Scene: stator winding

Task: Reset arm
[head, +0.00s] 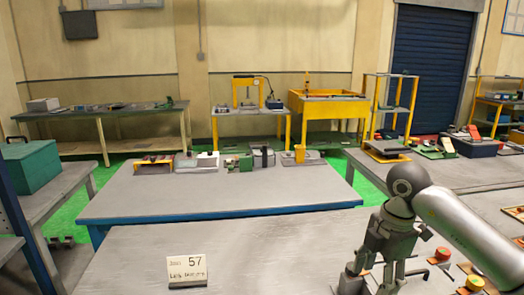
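My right arm comes in from the right edge in the head view, a silver link with a grey wrist joint. My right gripper (371,283) hangs from it over the near grey table (260,262), pointing down. Its two dark fingers are spread apart with a gap between them, and I see nothing held there. The fingertips are close to the bottom edge of the picture, so their clearance from the table is hard to tell. My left gripper and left arm are not in view.
Red and yellow button-like parts (442,254) lie right of my gripper. A middle table (220,197) holds several small devices along its back edge. A green box (30,167) sits at left. The near table's centre is clear.

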